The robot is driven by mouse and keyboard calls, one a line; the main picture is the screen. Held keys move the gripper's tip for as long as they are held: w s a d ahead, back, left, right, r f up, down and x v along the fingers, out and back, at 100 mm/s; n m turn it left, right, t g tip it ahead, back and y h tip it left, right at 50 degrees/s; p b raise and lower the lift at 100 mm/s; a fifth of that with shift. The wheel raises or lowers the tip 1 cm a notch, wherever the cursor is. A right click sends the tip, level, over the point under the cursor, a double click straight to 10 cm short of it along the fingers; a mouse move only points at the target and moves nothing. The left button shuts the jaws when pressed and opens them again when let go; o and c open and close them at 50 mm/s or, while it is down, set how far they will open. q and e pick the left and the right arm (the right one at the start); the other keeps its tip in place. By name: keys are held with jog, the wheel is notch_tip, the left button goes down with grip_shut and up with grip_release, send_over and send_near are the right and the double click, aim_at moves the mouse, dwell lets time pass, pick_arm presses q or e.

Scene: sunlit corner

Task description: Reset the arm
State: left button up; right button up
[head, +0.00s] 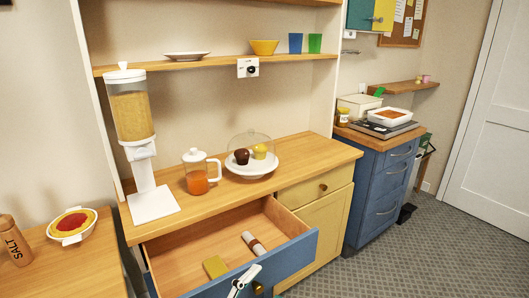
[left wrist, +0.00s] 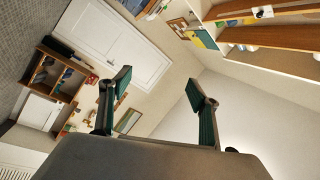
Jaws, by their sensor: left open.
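My left gripper (left wrist: 158,86) shows in the left wrist view with its two dark green-padded fingers spread wide apart. Nothing is between them. Beyond the fingers are the wall, a white door and wooden shelves, all steeply tilted. In the head view, a small white and dark part of my arm or gripper shows at the bottom edge, close to the front of the open drawer (head: 295,262); I cannot tell whether it touches. My right gripper cannot be made out in either view.
The blue-fronted drawer stands pulled out, holding a yellowish block (head: 215,266) and a brown-and-white roll (head: 254,243). The counter above carries a cereal dispenser (head: 132,115), a glass jug (head: 196,175) and a domed cake stand (head: 250,168). Carpeted floor (head: 420,255) at right is clear.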

pick_arm(q)
jog(key=s+a+f+n+g+y, duration=0.1)
jog(key=s+a+f+n+y, duration=0.2)
jog(key=f, duration=0.6)
jog(key=s+a+f+n+g+y+b, duration=0.1)
jog(key=s+a+f+n+g+y, duration=0.1)
jog(key=s+a+f+n, duration=0.5)
jog(key=s+a+f+n+g+y, duration=0.2)
jog(key=s+a+f+n+y, duration=0.3)
jog(key=a+f, duration=0.4)
notch_tip(320, 180, down, 4)
jog(key=shift+a+r+b, duration=0.25)
jog(key=shift+a+b, duration=0.1)
jog(key=shift+b, duration=0.05)
jog(key=shift+w, duration=0.1)
